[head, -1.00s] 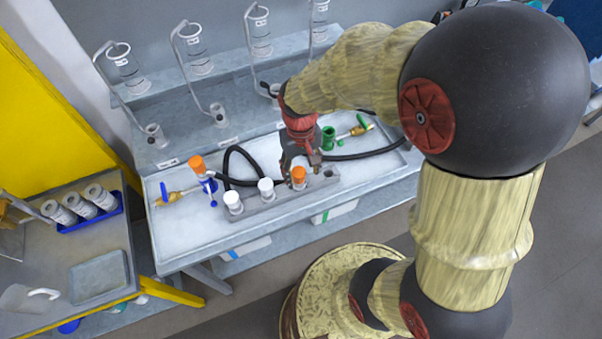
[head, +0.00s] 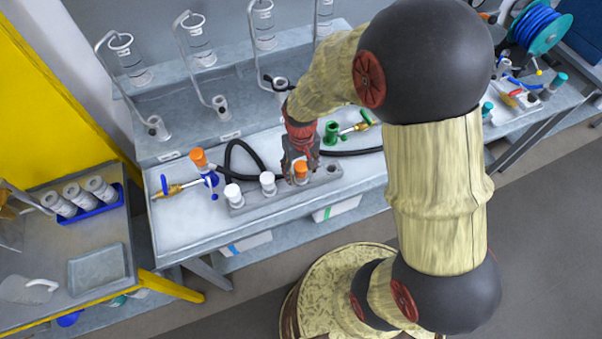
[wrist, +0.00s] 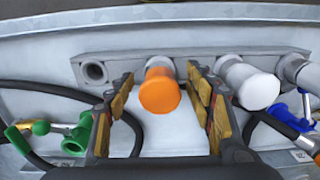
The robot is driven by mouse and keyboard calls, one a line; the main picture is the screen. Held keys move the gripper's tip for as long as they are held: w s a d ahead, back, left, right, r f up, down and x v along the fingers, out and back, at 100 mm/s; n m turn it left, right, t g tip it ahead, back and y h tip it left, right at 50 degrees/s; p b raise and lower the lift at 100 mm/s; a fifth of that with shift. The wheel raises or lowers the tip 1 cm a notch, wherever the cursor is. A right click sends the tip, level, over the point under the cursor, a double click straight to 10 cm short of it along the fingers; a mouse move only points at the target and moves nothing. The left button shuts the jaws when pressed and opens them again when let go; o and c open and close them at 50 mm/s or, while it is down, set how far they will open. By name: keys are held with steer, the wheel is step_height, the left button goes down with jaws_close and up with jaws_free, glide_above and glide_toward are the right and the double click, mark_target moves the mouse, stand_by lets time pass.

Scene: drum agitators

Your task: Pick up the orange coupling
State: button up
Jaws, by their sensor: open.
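The orange coupling (head: 301,171) sits upright in the grey rack on the bench, at the right of two white-capped couplings. In the wrist view the orange coupling (wrist: 159,92) shows its round orange cap, between and just beyond the fingertips. My gripper (wrist: 159,88) is open, with one finger on each side of the cap and a visible gap on both sides. In the head view my gripper (head: 298,166) is right over the coupling's place in the rack and partly hides its surroundings.
The grey rack (wrist: 120,65) has an empty hole beside the orange coupling. White-capped couplings (head: 268,180) (wrist: 257,88) stand close by. A black hose (head: 350,152), a green valve fitting (head: 332,132) and a blue-handled valve lie near. A side table holds a blue tray (head: 97,207).

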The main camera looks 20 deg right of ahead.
steer(key=shift+c, duration=0.4)
jaws_close()
stand_by(0.4)
